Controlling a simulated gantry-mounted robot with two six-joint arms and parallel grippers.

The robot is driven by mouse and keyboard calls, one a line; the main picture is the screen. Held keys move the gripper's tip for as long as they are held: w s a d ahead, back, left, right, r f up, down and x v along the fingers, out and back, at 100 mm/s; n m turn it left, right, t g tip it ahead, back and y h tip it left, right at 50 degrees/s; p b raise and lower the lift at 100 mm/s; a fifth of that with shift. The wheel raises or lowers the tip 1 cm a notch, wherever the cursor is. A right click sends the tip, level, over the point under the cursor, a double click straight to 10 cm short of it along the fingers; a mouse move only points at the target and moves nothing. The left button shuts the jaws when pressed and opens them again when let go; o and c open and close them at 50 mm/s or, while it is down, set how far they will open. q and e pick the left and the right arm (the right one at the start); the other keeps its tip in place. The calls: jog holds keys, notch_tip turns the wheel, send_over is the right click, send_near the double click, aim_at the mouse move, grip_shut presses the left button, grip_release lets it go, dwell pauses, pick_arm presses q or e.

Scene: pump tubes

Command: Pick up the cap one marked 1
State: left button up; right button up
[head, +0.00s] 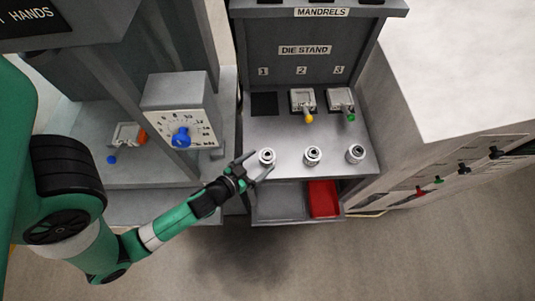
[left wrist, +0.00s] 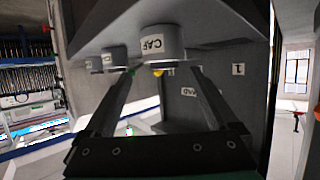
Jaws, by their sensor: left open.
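Three silver, ring-like caps stand in a row along the front of the die stand's shelf. The leftmost cap (head: 267,156), in line with the sign 1 (head: 263,71), is the one nearest my left gripper (head: 260,163). The gripper is open, with its fingers reaching toward this cap from the front left. In the left wrist view, a cap with a "CAP" label (left wrist: 160,45) appears at the tips of the two spread fingers (left wrist: 162,72). Whether the fingers touch it cannot be told. The middle cap (head: 312,156) and right cap (head: 355,153) stand apart. My right gripper is not in view.
Behind the caps are a dark empty square (head: 264,103) and two fixtures with a yellow knob (head: 309,119) and a green knob (head: 351,118). A red bin (head: 323,198) sits below the shelf. A dial box (head: 180,110) with a blue knob stands to the left.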

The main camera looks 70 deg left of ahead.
aim_at(266, 155)
pick_arm(q)
jog(key=shift+w+a, duration=0.25)
jog(key=p+x, duration=0.1)
jog(key=x, duration=0.3)
jog(key=shift+w+a+f, duration=0.1)
jog(key=shift+w+a, duration=0.1)
jog(key=shift+a, duration=0.15)
grip_shut()
